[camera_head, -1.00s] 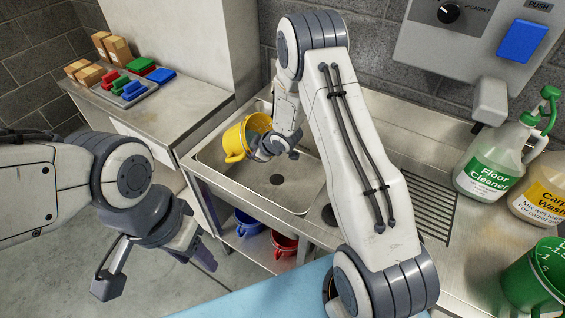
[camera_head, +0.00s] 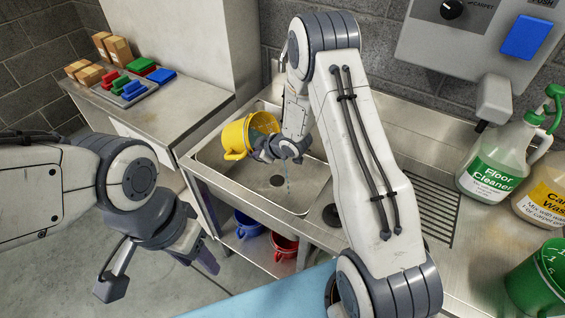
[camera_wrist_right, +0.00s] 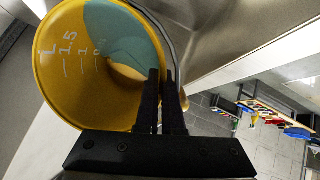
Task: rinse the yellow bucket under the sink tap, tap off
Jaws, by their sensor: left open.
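The yellow bucket (camera_head: 236,139) is tilted over the left part of the steel sink basin (camera_head: 245,177). My right gripper (camera_head: 264,150) is shut on the bucket's rim. In the right wrist view the bucket (camera_wrist_right: 58,70) opens toward the camera, with white volume marks and a teal patch inside that may be water. The gripper's fingers (camera_wrist_right: 166,95) close on its wall there. A thin bluish stream falls into the basin below the gripper. The tap is hidden behind my right arm. My left gripper (camera_head: 158,272) is open and empty, low in front of the counter.
A blue bucket (camera_head: 248,224) and a red bucket (camera_head: 284,247) sit on the shelf under the sink. Floor cleaner (camera_head: 492,165) and another jug (camera_head: 545,195) stand at right, near a green jug (camera_head: 535,280). Boxes and coloured pads occupy the left counter (camera_head: 185,103).

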